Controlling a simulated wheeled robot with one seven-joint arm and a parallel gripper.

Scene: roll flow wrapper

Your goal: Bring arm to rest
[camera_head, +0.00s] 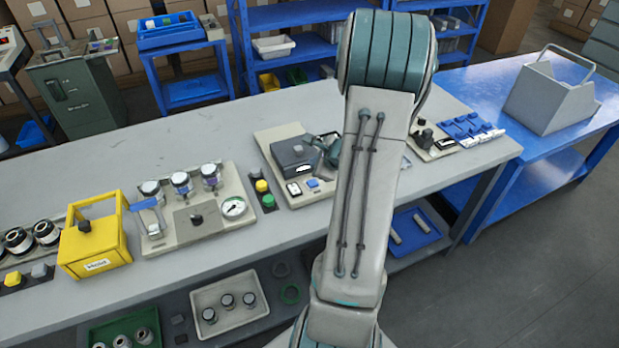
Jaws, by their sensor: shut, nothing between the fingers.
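My arm fills the middle of the head view, rising from the bottom edge to a large teal-banded joint at the top. Its far side is turned away from the camera.
A long grey bench (335,230) crosses the view. It bears a yellow holder (97,250), a gauge panel (195,212) and a dark boxed station (296,160). A blue table (470,90) with a grey carrier (550,97) stands right. Floor at lower right is clear.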

